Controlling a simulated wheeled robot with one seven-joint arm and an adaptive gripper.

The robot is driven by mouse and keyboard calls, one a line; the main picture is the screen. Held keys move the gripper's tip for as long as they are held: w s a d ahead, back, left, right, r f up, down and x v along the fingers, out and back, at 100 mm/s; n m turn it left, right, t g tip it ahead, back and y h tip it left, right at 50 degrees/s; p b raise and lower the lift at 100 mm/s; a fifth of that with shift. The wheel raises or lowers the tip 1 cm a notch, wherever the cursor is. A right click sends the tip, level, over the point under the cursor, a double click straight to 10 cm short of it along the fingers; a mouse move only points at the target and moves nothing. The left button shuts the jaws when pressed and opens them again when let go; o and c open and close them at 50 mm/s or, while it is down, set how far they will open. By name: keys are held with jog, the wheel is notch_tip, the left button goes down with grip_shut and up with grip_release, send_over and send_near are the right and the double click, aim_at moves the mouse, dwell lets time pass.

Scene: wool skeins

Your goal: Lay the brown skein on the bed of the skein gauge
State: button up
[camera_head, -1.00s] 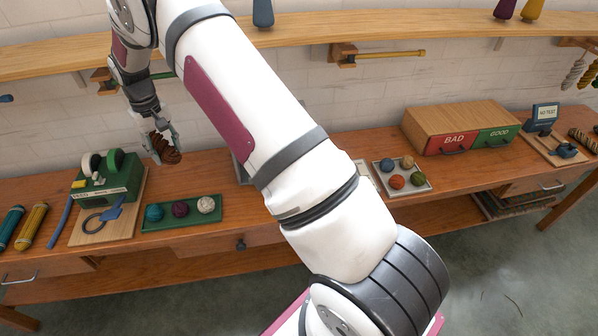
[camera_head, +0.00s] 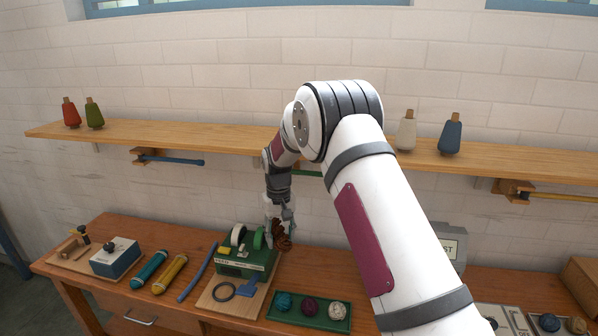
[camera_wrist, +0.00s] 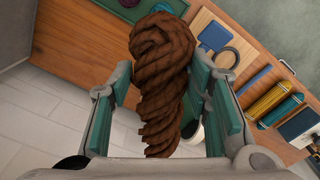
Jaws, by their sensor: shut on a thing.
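The brown skein (camera_head: 282,239) is a twisted hank. My gripper (camera_head: 277,222) holds it in the air by the green tape-dispenser-like unit (camera_head: 240,262) in the head view. In the wrist view the skein (camera_wrist: 162,85) hangs between the two teal-padded fingers of my gripper (camera_wrist: 163,78), which is shut on it. A grey box (camera_head: 452,243) with lettering ending in "ST" stands at the back of the bench, partly hidden by my arm. I cannot tell for sure whether it belongs to the skein gauge; no bed is clearly visible.
A green tray (camera_head: 309,312) with several yarn balls lies before the skein. Teal (camera_head: 149,269) and yellow (camera_head: 170,274) rolls lie left of it, with a blue-white box (camera_head: 115,257) beyond. A wall shelf (camera_head: 190,138) with cones runs above. My arm hides mid-bench.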

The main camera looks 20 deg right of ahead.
jog(key=shift+w+d+f, duration=0.2)
jog(key=shift+w+f, duration=0.05)
jog(key=shift+w+f+b, duration=0.15)
jog(key=shift+b, duration=0.3)
jog(key=w+f+b, duration=0.2)
jog(key=b, duration=0.2)
jog(key=shift+f, duration=0.3)
notch_tip(320, 180, down, 6)
jog(key=b, duration=0.9)
jog(key=m+b, duration=0.6)
jog(key=b, duration=0.2)
send_over(345, 292)
notch_tip(345, 292, down, 6)
notch_tip(345, 292, down, 10)
jog(key=shift+f, duration=0.1)
